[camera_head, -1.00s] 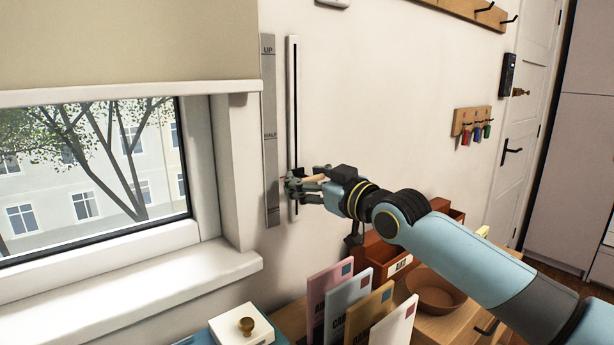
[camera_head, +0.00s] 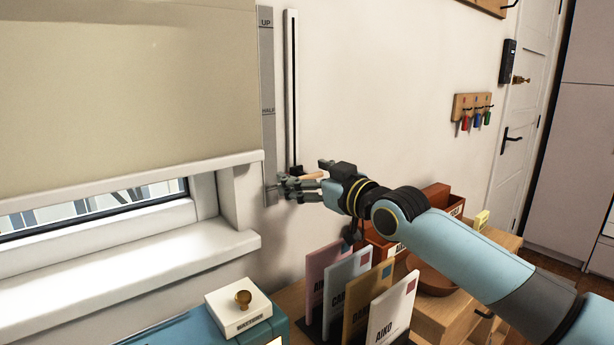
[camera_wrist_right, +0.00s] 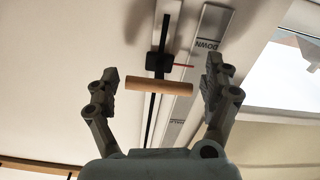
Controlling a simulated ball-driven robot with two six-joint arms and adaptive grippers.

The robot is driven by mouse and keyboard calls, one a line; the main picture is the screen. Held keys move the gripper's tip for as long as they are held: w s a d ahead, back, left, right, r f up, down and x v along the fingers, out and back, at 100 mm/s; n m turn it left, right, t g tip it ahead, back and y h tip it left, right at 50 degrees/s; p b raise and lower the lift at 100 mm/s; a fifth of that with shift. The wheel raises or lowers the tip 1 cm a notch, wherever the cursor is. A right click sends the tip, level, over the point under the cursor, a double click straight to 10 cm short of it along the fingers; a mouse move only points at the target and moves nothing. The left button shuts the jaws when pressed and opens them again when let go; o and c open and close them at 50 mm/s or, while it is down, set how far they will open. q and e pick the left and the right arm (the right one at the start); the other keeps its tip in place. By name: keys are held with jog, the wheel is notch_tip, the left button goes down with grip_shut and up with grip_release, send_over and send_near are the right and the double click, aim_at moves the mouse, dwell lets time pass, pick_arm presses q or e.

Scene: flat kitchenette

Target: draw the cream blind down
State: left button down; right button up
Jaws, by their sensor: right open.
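The cream blind (camera_head: 130,90) covers most of the window; a low strip of glass shows under its pale bottom bar (camera_head: 130,183). Right of it is a grey scale (camera_head: 267,70) marked UP and HALF. Beside that is a slotted track (camera_head: 291,80) with a black slider (camera_head: 295,170) low on it. In the right wrist view the slider (camera_wrist_right: 159,62) carries a wooden handle (camera_wrist_right: 158,86), and a red pointer sits between HALF and DOWN, nearer DOWN. My right gripper (camera_head: 287,187) is open, its fingers apart on either side of the handle. My left gripper is not in view.
The windowsill (camera_head: 130,265) juts out at left. A key rack (camera_head: 472,107) hangs right; the wall between is bare.

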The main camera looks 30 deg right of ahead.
notch_tip(320, 180, up, 10)
jog(key=shift+r, duration=0.1)
dwell(0.4)
